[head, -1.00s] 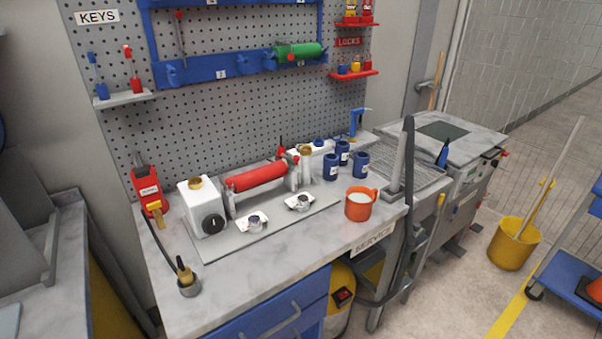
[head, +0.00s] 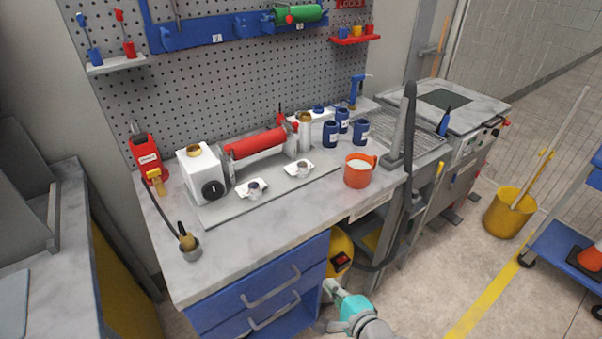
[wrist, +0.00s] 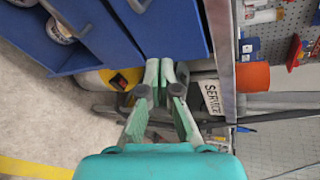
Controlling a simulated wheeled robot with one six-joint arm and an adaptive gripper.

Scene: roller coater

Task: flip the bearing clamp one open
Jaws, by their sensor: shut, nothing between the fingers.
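The roller coater stands on the bench in the head view, with a white box with a black dial (head: 203,175) at its left. Its red roller (head: 256,146) lies across metal end supports. A small red part (head: 294,127) shows at the roller's right end; I cannot tell which part is bearing clamp one or whether it is open. My gripper (head: 328,286) is low in front of the blue drawers, well apart from the coater. In the wrist view my gripper (wrist: 160,68) is shut and empty, its fingertips together. The coater is not clearly visible there.
An orange cup (head: 358,172) stands near the bench's front edge, with blue canisters (head: 331,133) behind. Drawers (head: 262,295) with handles and a yellow container (head: 340,250) are near my gripper.

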